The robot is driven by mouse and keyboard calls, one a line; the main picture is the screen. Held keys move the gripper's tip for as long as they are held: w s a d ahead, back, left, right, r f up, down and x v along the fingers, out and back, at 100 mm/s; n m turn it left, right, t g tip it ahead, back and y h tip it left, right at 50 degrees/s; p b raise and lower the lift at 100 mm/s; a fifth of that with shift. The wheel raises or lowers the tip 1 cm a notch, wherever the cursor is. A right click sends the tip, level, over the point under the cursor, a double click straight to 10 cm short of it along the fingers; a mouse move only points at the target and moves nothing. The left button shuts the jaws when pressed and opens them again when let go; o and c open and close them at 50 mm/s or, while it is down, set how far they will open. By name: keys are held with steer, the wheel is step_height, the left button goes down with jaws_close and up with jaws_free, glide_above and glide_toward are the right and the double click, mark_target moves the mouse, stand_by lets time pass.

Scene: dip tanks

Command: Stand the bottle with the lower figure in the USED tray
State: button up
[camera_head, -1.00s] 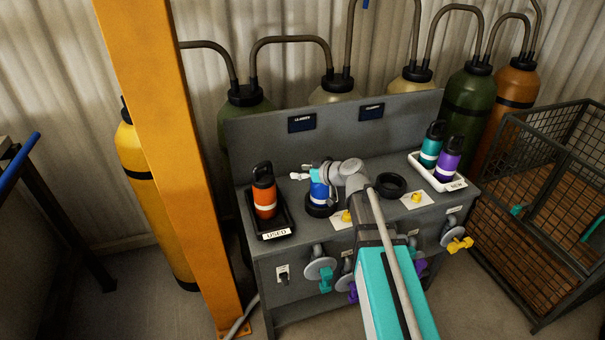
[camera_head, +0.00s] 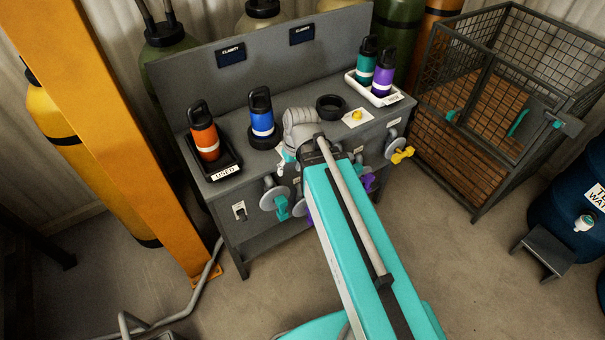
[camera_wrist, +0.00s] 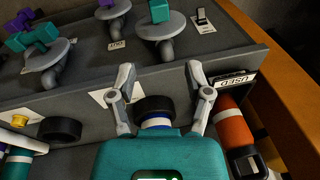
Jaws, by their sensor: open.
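A blue bottle (camera_head: 262,122) with a black lid and white band stands in a black ring on the grey bench (camera_head: 228,183). An orange bottle (camera_head: 205,142) stands in the black USED tray (camera_head: 233,163) at the bench's left. An empty black ring (camera_head: 329,103) lies to the right. Two CLARITY displays, left (camera_head: 231,55) and right (camera_head: 302,33), hang on the back panel; I cannot read their figures. My gripper (camera_head: 287,163) is low in front of the blue bottle. In the wrist view its open fingers (camera_wrist: 160,82) point past the blue bottle's ring, and the gripper body hides most of that bottle.
A white tray (camera_head: 392,99) at the bench's right holds a teal bottle (camera_head: 367,62) and a purple bottle (camera_head: 383,75). Valves with teal (camera_head: 282,207) and yellow (camera_head: 402,155) handles jut from the front. An orange post (camera_head: 110,130) stands left; a wire cage (camera_head: 475,125) stands right.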

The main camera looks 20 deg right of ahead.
steer(key=s+d+m+h, duration=0.1)
steer(key=s+d+m+g, duration=0.1)
steer(key=s+d, duration=0.1)
steer(key=shift+f+h, duration=0.15)
steer(key=shift+h, duration=0.25)
stand_by(1.0)
